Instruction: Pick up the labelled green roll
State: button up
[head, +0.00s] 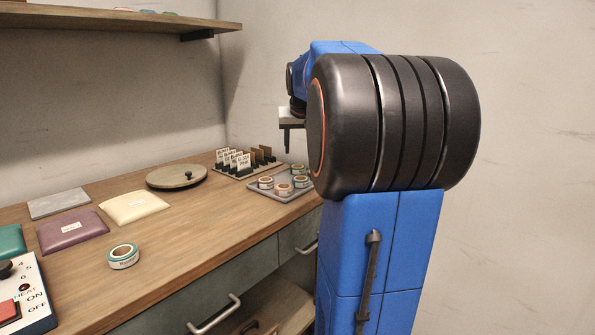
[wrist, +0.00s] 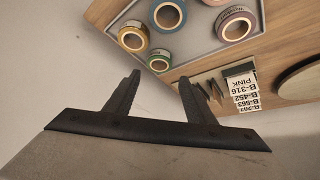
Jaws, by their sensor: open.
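A small green roll (wrist: 159,60) stands at the edge of a grey tray (wrist: 190,45) in the wrist view, just beyond my fingertips and between their lines; I cannot read a label on it. Beside it are a blue roll (wrist: 167,14), an orange-brown roll (wrist: 133,37) and a larger purple-grey roll (wrist: 235,22) with print on its side. My gripper (wrist: 159,80) is open and empty. In the head view my gripper (head: 288,140) hangs above and behind the tray (head: 285,197), partly hidden by my arm. Another green-teal roll (head: 123,256) lies alone on the wooden bench.
Coloured pouches (head: 134,204) and a heater panel (head: 22,295) lie at left. A shelf (head: 110,20) hangs above.

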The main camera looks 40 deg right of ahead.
aim_at(298, 169)
jog(key=x, duration=0.9)
jog(key=shift+w+d+f, duration=0.15)
jog(key=shift+f, duration=0.2)
jog(key=shift+c, duration=0.6)
jog(key=c, duration=0.6)
